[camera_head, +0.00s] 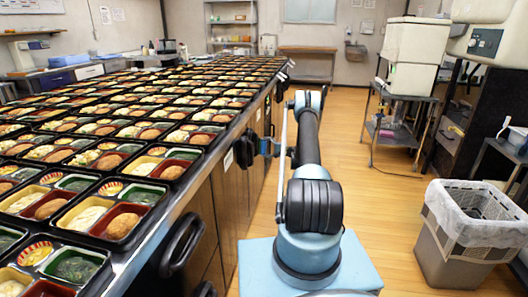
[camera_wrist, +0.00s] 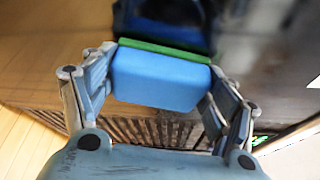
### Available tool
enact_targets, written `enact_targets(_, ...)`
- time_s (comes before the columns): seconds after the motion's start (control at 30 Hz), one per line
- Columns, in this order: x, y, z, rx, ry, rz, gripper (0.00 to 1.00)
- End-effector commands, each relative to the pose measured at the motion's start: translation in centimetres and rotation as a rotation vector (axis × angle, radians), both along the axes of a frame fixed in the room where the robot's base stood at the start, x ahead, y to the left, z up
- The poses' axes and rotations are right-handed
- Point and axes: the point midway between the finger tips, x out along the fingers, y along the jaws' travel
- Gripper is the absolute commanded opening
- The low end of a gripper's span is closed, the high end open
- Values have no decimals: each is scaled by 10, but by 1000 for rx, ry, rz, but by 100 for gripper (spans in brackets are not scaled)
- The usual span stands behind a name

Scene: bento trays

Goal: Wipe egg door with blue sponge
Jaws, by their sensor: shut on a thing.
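In the wrist view a blue sponge (camera_wrist: 158,80) with a green scouring layer (camera_wrist: 165,50) sits between the two fingers of my gripper (camera_wrist: 163,70), which is shut on it. The green side faces a dark brown door panel (camera_wrist: 60,70), close in front. I cannot tell whether the sponge touches it. A dark handle (camera_wrist: 170,14) shows just beyond the sponge. In the head view my gripper (camera_head: 264,147) is at the side of the long counter, by the brown cabinet doors (camera_head: 228,195). The sponge is not clear there. I cannot tell which door is the egg door.
The counter is covered with rows of filled bento trays (camera_head: 110,225). Black handles (camera_head: 182,245) stick out from the cabinet doors. A grey bin (camera_head: 450,265) with a white liner stands at right. A metal cart (camera_head: 398,130) stands behind it. The wooden floor (camera_head: 375,215) between is clear.

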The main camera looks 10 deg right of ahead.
Motion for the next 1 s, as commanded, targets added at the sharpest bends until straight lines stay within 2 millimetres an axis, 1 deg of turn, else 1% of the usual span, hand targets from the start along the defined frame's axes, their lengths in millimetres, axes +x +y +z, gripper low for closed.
enact_targets(0.17,7,-2,0,0,0,0,52)
enact_targets(0.5,31,-8,0,0,0,-1,52)
enact_targets(0.6,35,-8,0,0,0,0,52)
enact_targets(0.83,32,-8,0,0,0,0,52)
enact_targets(1.0,22,-5,0,0,0,0,52)
